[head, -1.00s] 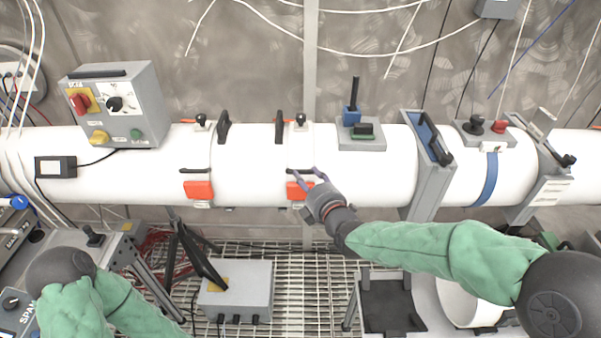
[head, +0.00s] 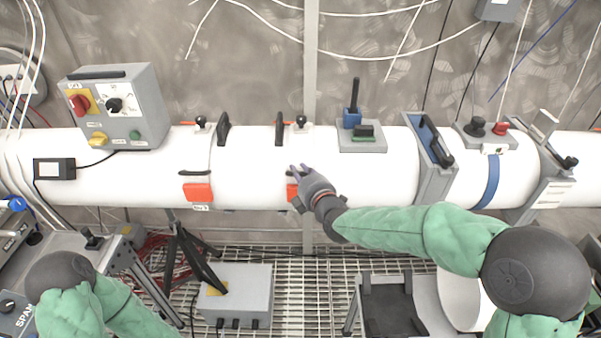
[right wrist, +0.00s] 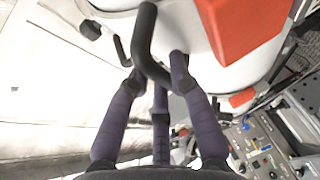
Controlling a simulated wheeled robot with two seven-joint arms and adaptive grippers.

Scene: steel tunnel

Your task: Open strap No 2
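Strap No 2 appears to be the right-hand of two straps on the white pipe. Its orange block (head: 292,191) is partly behind my right gripper (head: 298,170); its label is hidden. In the right wrist view the strap's black bent handle (right wrist: 146,38) passes between my purple fingertips (right wrist: 156,74), beside a large orange block (right wrist: 243,25). The fingers lie close around the handle, with tips apart; whether they clamp it I cannot tell. The left strap has an orange block (head: 198,191) and a black handle above it. My left gripper is out of view.
The white pipe (head: 250,165) runs across the view. Below are a grey box (head: 240,290) on the grating and a black stand (head: 188,250).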

